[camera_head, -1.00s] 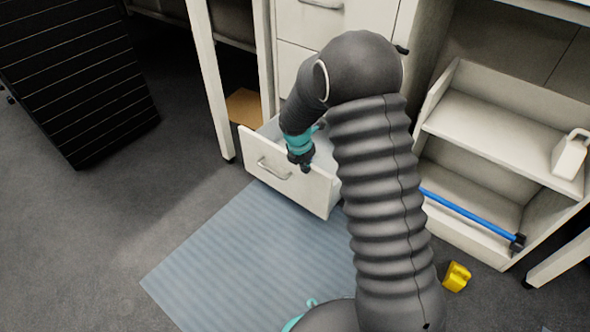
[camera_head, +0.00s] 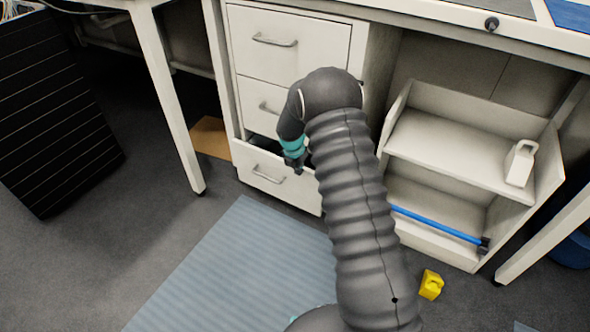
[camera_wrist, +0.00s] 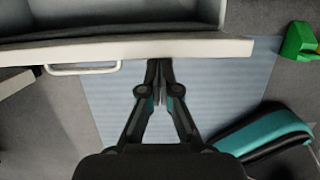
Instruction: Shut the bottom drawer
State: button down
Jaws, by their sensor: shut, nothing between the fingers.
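The bottom drawer (camera_head: 262,178) is the lowest in a white cabinet. It stands a little way out, with a dark gap above its front. Its front rim (camera_wrist: 215,47) crosses the top of the wrist view, with part of the grey interior behind it. Its metal handle (camera_wrist: 82,70) is left of my gripper. My gripper (camera_head: 297,167) is shut and empty at the outer face of the drawer front, right of the handle. In the wrist view its fingertips (camera_wrist: 158,66) meet the front just below the rim; whether they touch cannot be told.
Two more drawers (camera_head: 290,45) above look closed. A table leg (camera_head: 170,100) stands left of the cabinet. An open white shelf unit (camera_head: 450,150) with a blue rod (camera_head: 435,224) is on the right. A yellow object (camera_head: 431,285) lies on the floor. The blue mat (camera_head: 225,275) is clear.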

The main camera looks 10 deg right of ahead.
jog(key=shift+d, duration=0.25)
